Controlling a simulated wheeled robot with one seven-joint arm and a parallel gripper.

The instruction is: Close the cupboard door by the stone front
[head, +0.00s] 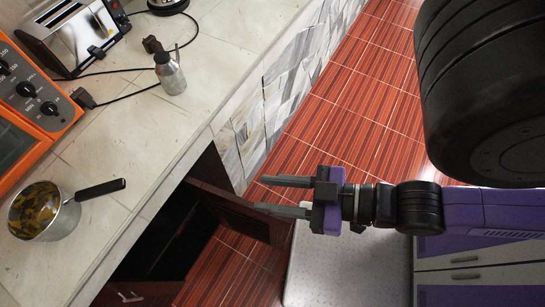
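The cupboard door (236,212) is dark reddish-brown and stands open, swung out from the counter front over the tiled floor. Behind it the cupboard opening (165,235) is dark inside. The stone front (240,143) is a grey and white patterned panel beside the hinge end of the door. My gripper (259,194) is open, its two grey fingers pointing left. The lower finger overlaps the upper edge of the door near its free end; I cannot tell whether it touches. Nothing shows held between the fingers.
On the pale tiled counter (130,150) stand a pot (68,222) with a black handle, a small metal bottle (170,75), a toaster (75,35) and an orange appliance (35,95). A black cord runs between them. The red tiled floor (325,110) beyond the gripper is clear.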

